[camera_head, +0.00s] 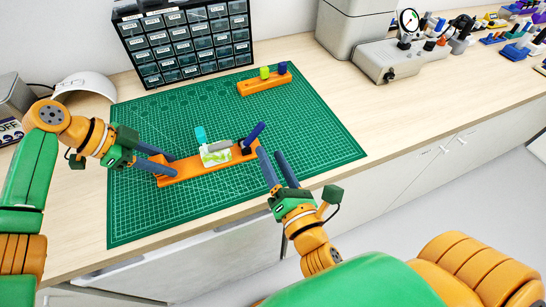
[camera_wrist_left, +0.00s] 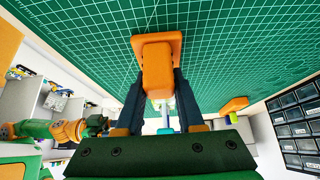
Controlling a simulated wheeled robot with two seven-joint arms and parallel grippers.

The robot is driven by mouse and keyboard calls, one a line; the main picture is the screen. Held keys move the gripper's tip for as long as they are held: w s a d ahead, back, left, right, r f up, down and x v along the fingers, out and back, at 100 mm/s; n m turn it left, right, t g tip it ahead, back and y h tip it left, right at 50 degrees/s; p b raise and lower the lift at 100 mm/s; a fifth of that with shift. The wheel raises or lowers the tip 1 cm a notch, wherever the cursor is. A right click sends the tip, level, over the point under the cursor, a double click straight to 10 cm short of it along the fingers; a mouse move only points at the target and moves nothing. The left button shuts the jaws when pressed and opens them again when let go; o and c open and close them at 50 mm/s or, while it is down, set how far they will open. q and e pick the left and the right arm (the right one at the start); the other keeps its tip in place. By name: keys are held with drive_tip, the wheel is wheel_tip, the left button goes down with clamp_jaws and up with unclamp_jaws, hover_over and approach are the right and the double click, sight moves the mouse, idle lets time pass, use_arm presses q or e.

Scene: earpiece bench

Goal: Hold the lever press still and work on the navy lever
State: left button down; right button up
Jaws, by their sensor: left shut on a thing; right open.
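The lever press has a long orange base (camera_head: 200,172) lying slantwise on the green mat. It carries a white and lime-green piece (camera_head: 215,155), a small teal part (camera_head: 200,134) and a grey cylinder. Its navy lever (camera_head: 253,133) slants up to the right at the base's right end. My left gripper (camera_head: 174,166) is shut on the left end of the base; in the left wrist view the orange end (camera_wrist_left: 157,70) sits between the fingers. My right gripper (camera_head: 268,150) is open and empty, its fingertips just right of and below the lever. Touch there cannot be told.
A second orange base (camera_head: 262,86) with lime and navy knobs lies at the mat's back. A drawer cabinet (camera_head: 185,45) stands behind the mat, a white bowl-like object (camera_head: 85,84) at left. A grey device with a gauge (camera_head: 400,60) stands right. The mat's right part is clear.

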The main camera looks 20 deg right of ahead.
idle(0.3)
use_arm(q)
drive_tip(key=c, duration=0.7)
unclamp_jaws()
drive_tip(key=shift+o, duration=1.3)
drive_tip(key=shift+w+f, duration=0.1)
use_arm(e)
drive_tip(key=shift+f, duration=0.1)
